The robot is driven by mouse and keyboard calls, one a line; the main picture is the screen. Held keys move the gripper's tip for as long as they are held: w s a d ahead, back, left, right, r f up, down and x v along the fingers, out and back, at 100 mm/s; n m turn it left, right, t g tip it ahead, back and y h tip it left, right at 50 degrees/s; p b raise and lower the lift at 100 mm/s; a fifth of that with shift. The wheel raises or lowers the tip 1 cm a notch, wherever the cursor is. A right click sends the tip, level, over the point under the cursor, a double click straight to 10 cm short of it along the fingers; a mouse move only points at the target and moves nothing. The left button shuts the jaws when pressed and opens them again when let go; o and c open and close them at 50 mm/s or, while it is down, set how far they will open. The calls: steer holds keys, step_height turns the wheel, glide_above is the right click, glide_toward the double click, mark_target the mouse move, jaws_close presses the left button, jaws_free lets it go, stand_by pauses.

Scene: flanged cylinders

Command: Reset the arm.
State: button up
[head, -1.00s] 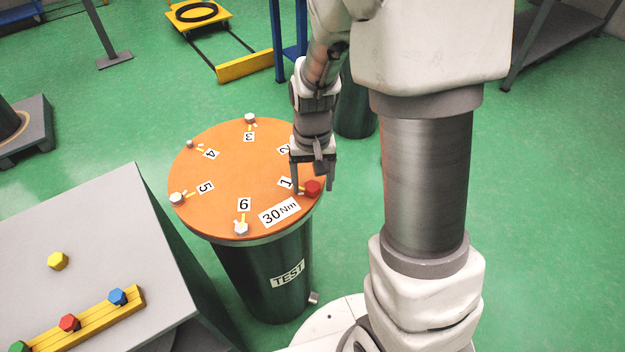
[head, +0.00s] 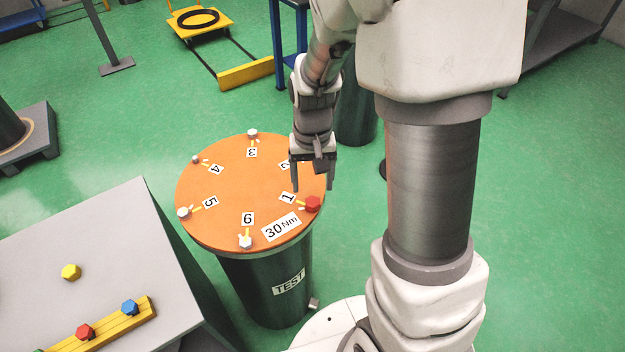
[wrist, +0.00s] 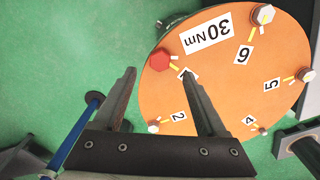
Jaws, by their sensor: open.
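My gripper (head: 312,188) is open and empty in the head view, just above the right edge of the orange flange top (head: 225,207) of the TEST cylinder (head: 262,280). A red hex bolt (head: 313,204) sits at position 1, a little below the fingertips in the picture and apart from them. In the wrist view both fingers (wrist: 157,75) are spread with nothing between them. The red bolt (wrist: 159,60) shows there between and beyond the tips. White bolts sit at other numbers, such as 6 (head: 246,242) and 5 (head: 183,213). The spot at 2 is partly hidden by my gripper in the head view.
A grey table (head: 100,240) at lower left carries a yellow bolt (head: 71,272) and a yellow rack (head: 140,318) with blue and red bolts. Another dark cylinder (head: 357,110) stands behind my gripper. A yellow cart (head: 200,20) is at the back. Green floor lies open between.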

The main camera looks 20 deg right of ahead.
steer(key=shift+r, duration=0.5)
steer(key=s+r+t+p, duration=0.1)
steer(key=s+r, duration=0.3)
steer(key=r, duration=0.4)
steer(key=s+r+n+t+p, duration=0.1)
steer(key=s+r+t+p, duration=0.1)
steer(key=s+r, duration=0.3)
steer(key=s+r+n+t+p, duration=0.1)
steer(key=s+r, duration=0.4)
steer(key=r, duration=0.6)
steer(key=shift+r+t+p, duration=0.25)
steer(key=shift+t+p, duration=0.3)
steer(key=shift+t, duration=0.25)
steer(key=shift+d, duration=0.1)
